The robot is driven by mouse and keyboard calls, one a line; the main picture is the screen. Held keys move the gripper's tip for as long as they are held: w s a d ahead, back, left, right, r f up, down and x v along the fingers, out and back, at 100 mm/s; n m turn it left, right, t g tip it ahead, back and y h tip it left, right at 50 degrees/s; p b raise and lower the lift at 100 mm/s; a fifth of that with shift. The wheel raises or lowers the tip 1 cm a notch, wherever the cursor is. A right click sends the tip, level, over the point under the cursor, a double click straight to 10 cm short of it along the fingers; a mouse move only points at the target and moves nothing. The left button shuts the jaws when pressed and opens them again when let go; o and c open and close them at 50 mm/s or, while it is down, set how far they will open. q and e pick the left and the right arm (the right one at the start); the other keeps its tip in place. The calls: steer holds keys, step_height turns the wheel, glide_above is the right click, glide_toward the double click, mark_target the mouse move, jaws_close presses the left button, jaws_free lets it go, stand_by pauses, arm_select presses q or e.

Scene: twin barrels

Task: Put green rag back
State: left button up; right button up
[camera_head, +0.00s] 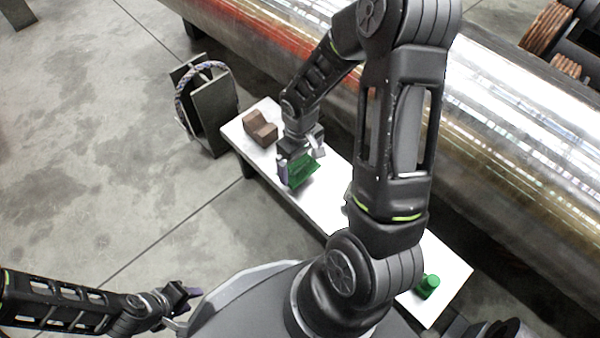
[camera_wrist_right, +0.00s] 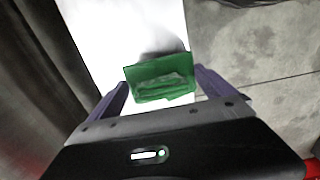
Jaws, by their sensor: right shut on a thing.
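The green rag (camera_head: 301,171) is a folded green piece over the white bench, towards its far left part. My right gripper (camera_head: 297,160) reaches down from above and is shut on it. In the right wrist view the rag (camera_wrist_right: 160,80) sits between the two purple fingers of my right gripper (camera_wrist_right: 163,95), with the white bench top beyond it. I cannot tell whether the rag touches the bench. My left gripper (camera_head: 190,304) is low at the left, away from the bench; its jaw opening is unclear.
The white bench (camera_head: 327,199) carries a brown notched block (camera_head: 260,129) at its far left end and a green cylindrical thing (camera_head: 428,286) at its near right end. A dark stand with a rope (camera_head: 207,103) is beside it. A large metal barrel (camera_head: 480,110) lies behind.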

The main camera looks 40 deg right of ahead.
mark_target(300, 168)
steer(key=shift+f+b, duration=0.85)
steer(key=shift+f, duration=1)
steer(key=shift+f, duration=0.15)
steer(key=o, duration=1)
steer(key=shift+c, duration=0.2)
